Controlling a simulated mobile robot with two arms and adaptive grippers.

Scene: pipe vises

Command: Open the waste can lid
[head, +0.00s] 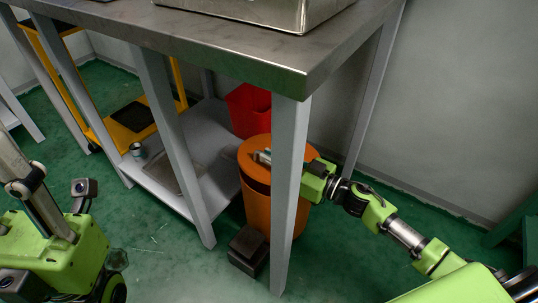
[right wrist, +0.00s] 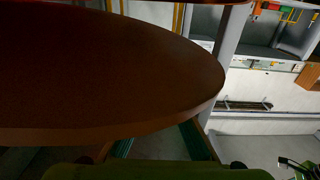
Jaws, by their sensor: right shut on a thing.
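The orange waste can (head: 258,205) stands upright on the green floor under the steel table's corner. Its round orange lid (head: 257,143) covers the top, with a dark band below the front rim; I cannot tell whether the lid is slightly raised. My right gripper (head: 265,156) reaches in from the right, behind the table leg, and is shut on the lid; a grey fingertip shows over it. The leg hides part of the gripper and can. In the right wrist view the lid (right wrist: 110,75) fills the upper left as a dark brown-orange disc. My left arm shows at the left; its fingertips are not visible.
A grey table leg (head: 287,190) stands right in front of the can. The steel tabletop (head: 270,55) overhangs it. A red bin (head: 250,108) is behind, a dark block (head: 247,250) lies at the can's foot, and a yellow cart (head: 100,115) stands left.

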